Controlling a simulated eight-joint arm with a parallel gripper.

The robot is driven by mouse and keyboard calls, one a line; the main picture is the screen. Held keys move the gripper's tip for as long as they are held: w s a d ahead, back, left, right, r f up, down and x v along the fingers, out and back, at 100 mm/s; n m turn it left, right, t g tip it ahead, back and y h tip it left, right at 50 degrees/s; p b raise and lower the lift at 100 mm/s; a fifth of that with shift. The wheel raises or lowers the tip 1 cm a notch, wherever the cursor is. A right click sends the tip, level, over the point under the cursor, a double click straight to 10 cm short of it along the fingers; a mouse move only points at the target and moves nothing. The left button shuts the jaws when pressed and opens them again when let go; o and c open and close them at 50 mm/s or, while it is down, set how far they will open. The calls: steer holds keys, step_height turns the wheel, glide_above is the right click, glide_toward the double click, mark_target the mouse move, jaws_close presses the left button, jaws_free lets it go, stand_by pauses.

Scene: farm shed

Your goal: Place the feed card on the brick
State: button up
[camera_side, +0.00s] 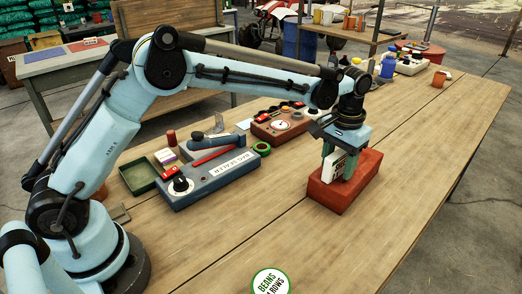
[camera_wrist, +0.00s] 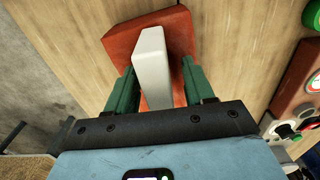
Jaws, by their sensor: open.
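In the wrist view the card (camera_wrist: 153,65) stands between the two fingertips (camera_wrist: 155,88), with gaps on both sides, and the gripper is open. The brick (camera_wrist: 120,42) shows beneath and around the card there. The card's lower edge appears to meet the brick's top, but the contact is partly hidden by the fingers.
A bag sealer (camera_side: 210,178) and a green tray (camera_side: 138,176) are on the table left of the brick. A round beans label (camera_side: 271,283) is at the front. The table right of the brick is clear.

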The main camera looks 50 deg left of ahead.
mark_target(338, 151)
step_height(338, 151, up, 12)
steer(key=shift+s+a+r, duration=0.2)
steer(key=shift+a+r, duration=0.05)
steer(key=shift+r, duration=0.2)
steer(key=s+a+r+t, duration=0.2)
steer(key=s+a+r, duration=0.1)
steer(key=s+a, duration=0.2)
steer(key=s+a+f+t, duration=0.2)
steer(key=s+a+f, duration=0.2)
steer(key=s, duration=0.4)
steer(key=s+a+f+t, duration=0.3)
steer(key=s+a+f, duration=0.1)
steer(key=s, duration=0.4)
steer(key=shift+f, duration=0.55)
steer(key=shift+o, duration=0.3)
